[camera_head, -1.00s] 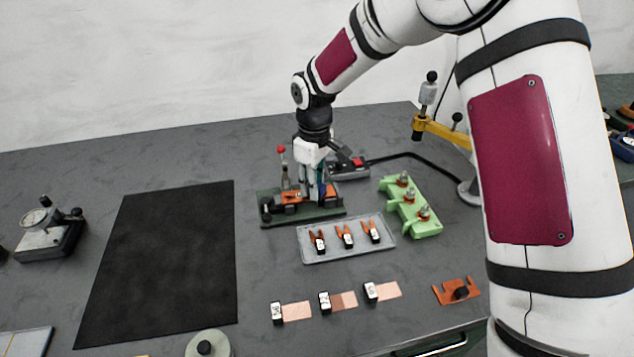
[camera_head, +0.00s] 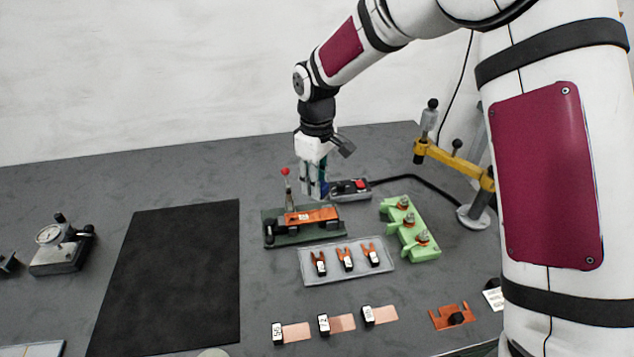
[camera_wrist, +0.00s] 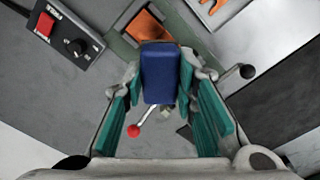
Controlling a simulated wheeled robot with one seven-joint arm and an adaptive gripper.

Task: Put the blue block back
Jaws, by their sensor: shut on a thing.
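My gripper (camera_head: 314,193) is shut on a blue block (camera_wrist: 158,75), which sits between the teal-padded fingers in the wrist view. In the head view only a sliver of the blue block (camera_head: 324,189) shows beside the fingers. The gripper is behind the dark green fixture (camera_head: 333,234), and its height above the table is hard to tell. The fixture carries an orange plate (camera_head: 322,214) and a lever with a red knob (camera_head: 285,171). In the wrist view the red knob (camera_wrist: 134,131) is near the block.
A control box with a red switch (camera_head: 359,184) stands close right of the gripper. A green stand (camera_head: 427,252) and a grey tray (camera_head: 312,277) with orange forks are in front. A black mat (camera_head: 175,275) lies left. Copper foils (camera_head: 342,323) lie in front. A yellow-armed clamp stand (camera_head: 440,148) is at right.

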